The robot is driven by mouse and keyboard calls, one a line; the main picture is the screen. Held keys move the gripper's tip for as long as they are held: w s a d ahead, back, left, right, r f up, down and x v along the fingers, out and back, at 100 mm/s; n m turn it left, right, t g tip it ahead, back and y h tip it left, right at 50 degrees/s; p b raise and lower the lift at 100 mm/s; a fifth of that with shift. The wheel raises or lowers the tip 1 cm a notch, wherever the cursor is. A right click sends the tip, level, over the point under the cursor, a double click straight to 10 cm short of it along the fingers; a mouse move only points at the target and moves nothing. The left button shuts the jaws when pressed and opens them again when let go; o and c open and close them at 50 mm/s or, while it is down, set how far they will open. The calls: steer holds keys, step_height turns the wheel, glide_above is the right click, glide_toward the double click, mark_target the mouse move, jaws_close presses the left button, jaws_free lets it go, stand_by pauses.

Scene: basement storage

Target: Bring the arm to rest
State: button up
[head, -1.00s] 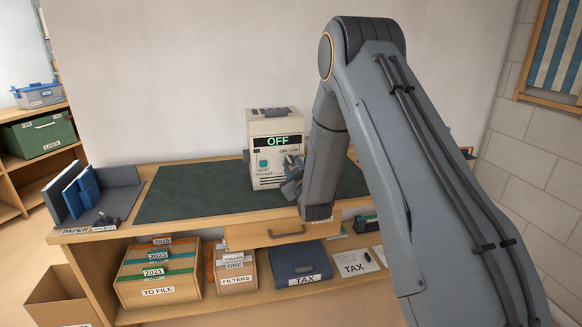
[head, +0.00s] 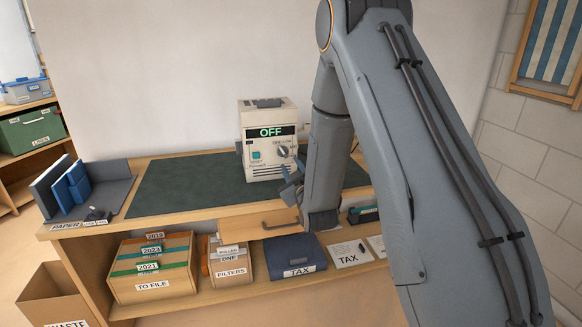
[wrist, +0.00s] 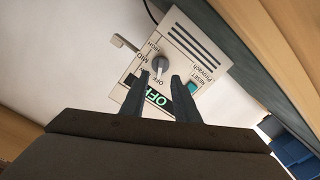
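My arm fills the right of the head view and bends down to my gripper (head: 292,180), partly hidden by its own wrist. In the wrist view my gripper (wrist: 161,78) has its two fingers apart with nothing between them. Beyond the fingertips is the dial knob (wrist: 161,65) of a cream-coloured box, and the knob stands clear of the fingers. The box (head: 265,112) stands on the desk with a green display reading OFF and a teal reset button (head: 256,156). Its knob (head: 284,151) shows just above my gripper.
The desk has a dark green mat (head: 190,185), with blue binders (head: 70,187) at its left. The shelf below holds a TO FILE box (head: 152,268), a filters box and a blue TAX case (head: 296,255). A waste carton (head: 60,295) stands at lower left.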

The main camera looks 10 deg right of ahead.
steer(key=s+m+g+p, duration=0.1)
steer(key=s+m+g, duration=0.2)
steer(key=s+g, duration=0.6)
steer(key=s+a+m+g+p, duration=0.1)
steer(key=s+g, duration=0.8)
steer(key=s, duration=2.2)
steer(key=shift+s+a+r+m+p, duration=0.3)
steer(key=shift+m+p, duration=0.25)
steer(key=shift+m, duration=0.45)
steer(key=shift+w, duration=0.1)
